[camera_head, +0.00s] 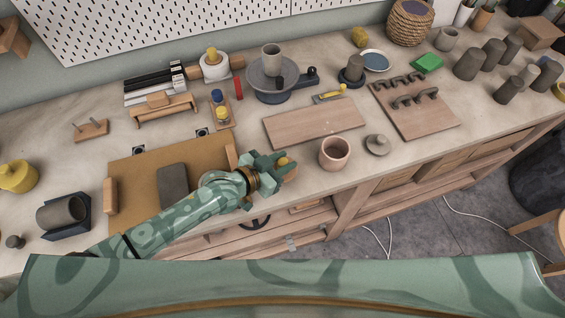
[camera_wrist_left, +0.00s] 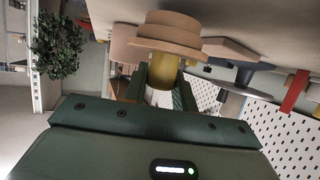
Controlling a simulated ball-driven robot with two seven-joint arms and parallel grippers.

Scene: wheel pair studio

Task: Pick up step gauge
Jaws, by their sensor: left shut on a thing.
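The step gauge is a tan, stepped round piece with a yellow stem. In the left wrist view the step gauge (camera_wrist_left: 168,34) is at the top middle, with its yellow stem between the fingers. My left gripper (camera_wrist_left: 163,88) is shut on that stem. In the head view my left gripper (camera_head: 275,169) is at the bench's front edge, left of the pink pot. My right gripper is not in view.
A pink pot (camera_head: 334,153) stands just right of my left gripper, with a grey lidded piece (camera_head: 377,144) beyond it. A wooden board (camera_head: 314,123) lies behind. A brown work board (camera_head: 130,166) lies under my left arm. A small rack (camera_head: 220,124) holds blue and yellow knobs.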

